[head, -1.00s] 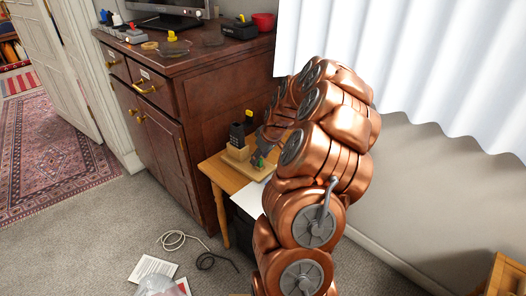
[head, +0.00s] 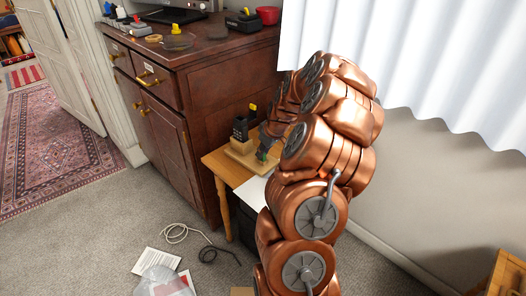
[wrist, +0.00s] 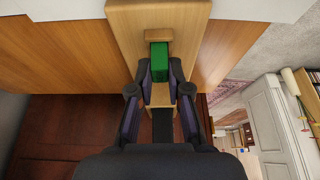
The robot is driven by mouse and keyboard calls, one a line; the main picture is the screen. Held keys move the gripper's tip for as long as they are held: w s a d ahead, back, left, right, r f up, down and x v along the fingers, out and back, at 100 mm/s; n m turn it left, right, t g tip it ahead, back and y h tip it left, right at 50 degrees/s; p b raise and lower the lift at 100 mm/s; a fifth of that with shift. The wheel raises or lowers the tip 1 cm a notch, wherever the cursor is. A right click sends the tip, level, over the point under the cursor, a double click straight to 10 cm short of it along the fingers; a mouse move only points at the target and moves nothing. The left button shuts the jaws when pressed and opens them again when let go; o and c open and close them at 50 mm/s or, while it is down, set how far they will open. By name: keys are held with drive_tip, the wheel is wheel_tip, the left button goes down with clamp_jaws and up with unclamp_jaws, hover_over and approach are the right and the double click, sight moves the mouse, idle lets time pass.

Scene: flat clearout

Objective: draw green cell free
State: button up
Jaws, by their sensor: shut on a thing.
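The green cell (wrist: 160,62) is a small green block in the wrist view, between my fingertips. It also shows as a small green patch in the head view (head: 262,156). My gripper (wrist: 163,84) is shut on it from both sides. The cell is in line with a wooden holder (wrist: 190,14), just below a raised wooden block. I cannot tell how deep it sits in the holder. In the head view my gripper (head: 266,145) is at the wooden base (head: 240,162) on a small table, partly hidden by my arm.
A black device with a yellow top (head: 241,128) stands in a wooden block beside my gripper. A dark wooden cabinet (head: 190,120) rises to the left, with items on top. Cables (head: 208,253) and papers (head: 155,262) lie on the floor. A white curtain (head: 420,60) hangs to the right.

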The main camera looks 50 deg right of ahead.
clamp_jaws()
drive_tip(key=shift+r, duration=0.25)
drive_tip(key=shift+r, duration=1.05)
drive_tip(key=shift+r, duration=0.1)
drive_tip(key=shift+r+p, duration=0.35)
drive_tip(key=shift+r, duration=1.6)
